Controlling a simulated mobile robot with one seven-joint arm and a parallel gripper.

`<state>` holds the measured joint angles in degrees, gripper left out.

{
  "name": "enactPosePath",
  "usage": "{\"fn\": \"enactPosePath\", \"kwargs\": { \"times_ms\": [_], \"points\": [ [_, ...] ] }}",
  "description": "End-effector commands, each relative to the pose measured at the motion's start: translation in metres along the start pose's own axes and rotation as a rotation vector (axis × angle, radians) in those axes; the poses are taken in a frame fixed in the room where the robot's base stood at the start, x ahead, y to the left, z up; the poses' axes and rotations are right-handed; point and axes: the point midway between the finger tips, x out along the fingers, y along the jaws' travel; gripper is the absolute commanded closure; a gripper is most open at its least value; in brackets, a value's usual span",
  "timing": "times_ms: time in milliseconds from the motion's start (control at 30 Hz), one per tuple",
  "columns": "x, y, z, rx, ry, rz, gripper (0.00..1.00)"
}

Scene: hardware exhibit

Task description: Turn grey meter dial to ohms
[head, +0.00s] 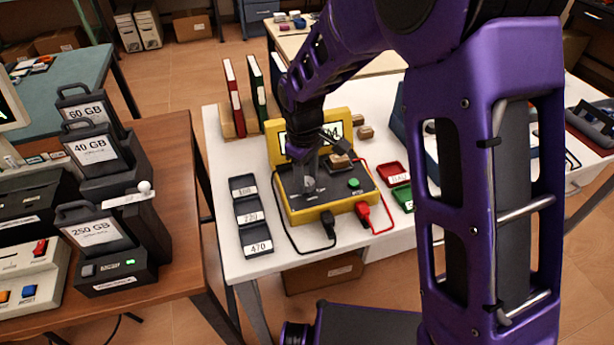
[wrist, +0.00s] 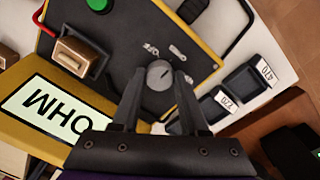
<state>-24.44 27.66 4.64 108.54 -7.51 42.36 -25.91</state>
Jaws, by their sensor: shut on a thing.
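The yellow meter (head: 304,215) stands on the white table, with a dark top panel and a raised display. My gripper (head: 308,182) points down over the left part of the panel. In the wrist view, the small round grey dial (wrist: 159,74) sits between the two fingertips of my gripper (wrist: 159,80), which are closed on its sides. The display (wrist: 55,110) is lit and reads "OHM", upside down in this view. Small white marks lie on the panel beside the dial. In the head view my gripper mostly hides the dial and my arm covers part of the display.
A green button (head: 354,183) and a metal-and-tan block (head: 341,160) are on the panel. Black and red plugs (head: 362,212) with cables sit at its front. Trays labelled 220 (head: 249,217) and 470 (head: 259,244) lie left. Red and green trays (head: 392,172) lie right. Binders stand behind.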

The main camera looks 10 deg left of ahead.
Motion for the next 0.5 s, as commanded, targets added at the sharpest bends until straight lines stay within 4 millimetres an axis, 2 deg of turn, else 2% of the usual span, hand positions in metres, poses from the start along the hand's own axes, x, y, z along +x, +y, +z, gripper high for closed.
{"fn": "enactPosePath", "kwargs": {
  "times_ms": [400,433,500],
  "points": [
    [-0.0010,0.0007,-0.0006,0.006,0.002,0.002,1.00],
    [-0.0010,0.0007,-0.0006,0.006,0.002,0.002,0.51],
    [-0.0009,0.0006,-0.0005,0.006,0.001,0.002,0.39]
  ]
}}
